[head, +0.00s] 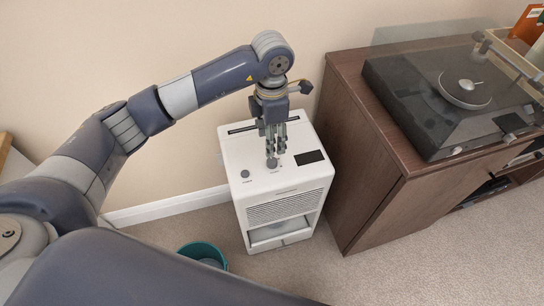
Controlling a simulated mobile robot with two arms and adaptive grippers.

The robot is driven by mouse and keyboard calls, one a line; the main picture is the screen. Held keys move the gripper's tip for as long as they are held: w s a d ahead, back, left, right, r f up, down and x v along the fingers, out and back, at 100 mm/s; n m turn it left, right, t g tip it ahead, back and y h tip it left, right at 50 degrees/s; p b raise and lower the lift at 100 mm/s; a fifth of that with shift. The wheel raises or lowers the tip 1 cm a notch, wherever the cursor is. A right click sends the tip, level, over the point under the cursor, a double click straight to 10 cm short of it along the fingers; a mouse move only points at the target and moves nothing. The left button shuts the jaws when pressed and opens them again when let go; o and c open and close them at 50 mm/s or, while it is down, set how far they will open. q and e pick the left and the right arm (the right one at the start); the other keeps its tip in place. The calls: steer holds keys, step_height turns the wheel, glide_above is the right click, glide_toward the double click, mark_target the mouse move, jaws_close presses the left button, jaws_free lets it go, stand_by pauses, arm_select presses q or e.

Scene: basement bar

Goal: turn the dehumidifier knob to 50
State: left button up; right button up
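The white dehumidifier (285,186) stands on the carpet against the wall, with a dark display (310,157) on its top. A small round grey knob (272,163) sits on the top, left of the display. A second small grey round control (245,173) is further left. My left gripper (272,153) points down from above, with its fingertips right at the knob. The fingers look close together, but whether they grip the knob is too small to tell. The knob's markings cannot be read. My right gripper is not in view.
A wooden cabinet (370,160) stands close on the right, with a turntable (450,95) on it. A teal bucket (203,252) is on the floor at front left of the dehumidifier. Carpet (380,275) in front of the cabinet is clear.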

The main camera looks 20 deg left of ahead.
mark_target(272, 161)
arm_select(q)
step_height(272, 161, down, 9)
steer(key=shift+d+b, duration=0.1)
steer(key=shift+b, duration=0.25)
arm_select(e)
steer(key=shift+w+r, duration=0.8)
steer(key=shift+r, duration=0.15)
arm_select(q)
steer(key=c, duration=1.1)
